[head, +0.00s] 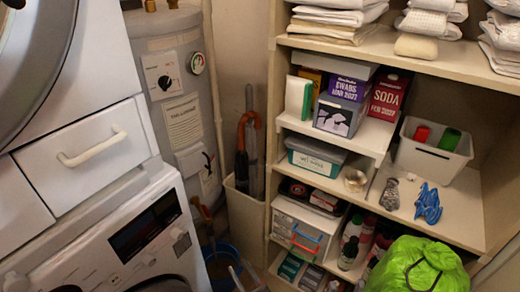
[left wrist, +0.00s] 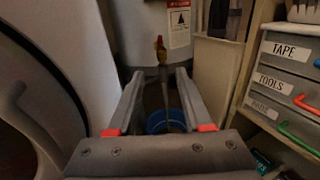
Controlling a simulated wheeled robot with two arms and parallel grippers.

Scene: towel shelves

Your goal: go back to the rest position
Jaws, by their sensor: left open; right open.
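My left gripper (left wrist: 160,74) shows in the left wrist view with its two grey fingers spread apart and red pads near their bases. It is open, with nothing held between the fingers. Beyond the fingers, a blue bucket (left wrist: 166,119) stands on the floor with an upright tool (left wrist: 162,50) in it. My right gripper is not in view.
In the head view a washing machine (head: 130,235) stands at the left and a boiler (head: 168,62) behind. Shelves (head: 455,62) with towels, boxes and labelled drawers (head: 298,232) fill the right. A green bag (head: 425,268) is at lower right. An umbrella bin (head: 243,212) stands between.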

